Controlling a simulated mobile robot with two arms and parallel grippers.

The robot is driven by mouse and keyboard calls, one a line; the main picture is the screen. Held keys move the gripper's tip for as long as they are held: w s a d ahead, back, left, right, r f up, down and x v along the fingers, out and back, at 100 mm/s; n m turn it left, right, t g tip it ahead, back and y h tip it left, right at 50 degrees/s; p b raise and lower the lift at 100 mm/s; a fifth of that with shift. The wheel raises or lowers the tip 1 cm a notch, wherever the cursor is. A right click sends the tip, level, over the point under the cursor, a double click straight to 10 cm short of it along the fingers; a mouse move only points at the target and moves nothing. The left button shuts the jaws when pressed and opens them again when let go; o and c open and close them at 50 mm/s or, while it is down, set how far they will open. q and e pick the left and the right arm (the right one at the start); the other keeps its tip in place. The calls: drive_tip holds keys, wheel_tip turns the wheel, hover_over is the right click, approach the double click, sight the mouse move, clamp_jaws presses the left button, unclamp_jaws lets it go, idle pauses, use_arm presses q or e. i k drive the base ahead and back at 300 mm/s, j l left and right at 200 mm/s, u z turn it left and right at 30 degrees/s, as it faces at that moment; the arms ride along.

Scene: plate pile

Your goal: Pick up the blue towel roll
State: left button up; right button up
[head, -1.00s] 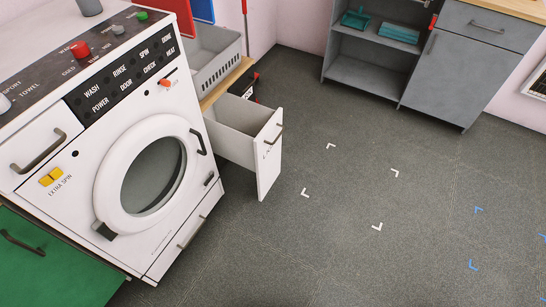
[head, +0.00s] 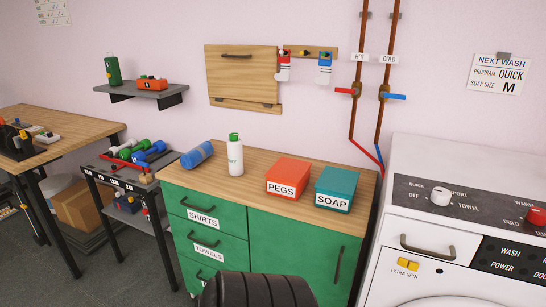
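A blue roll (head: 197,154) lies on its side at the left end of the wooden top of a green cabinet (head: 300,240). It looks like the blue towel roll. A white bottle with a green cap (head: 235,158) stands upright just right of it. Neither of my grippers shows in the head view, and nothing is seen touching the roll.
A red PEGS box (head: 288,178) and a teal SOAP box (head: 337,187) stand on the cabinet's right half. Left is a low rack with dumbbells (head: 140,150), then a wooden workbench (head: 60,130). The washing machine (head: 450,200) stands right. A dark ribbed shape fills the bottom centre.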

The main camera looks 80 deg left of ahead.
sight(199, 155)
drive_tip(key=u, duration=3.15)
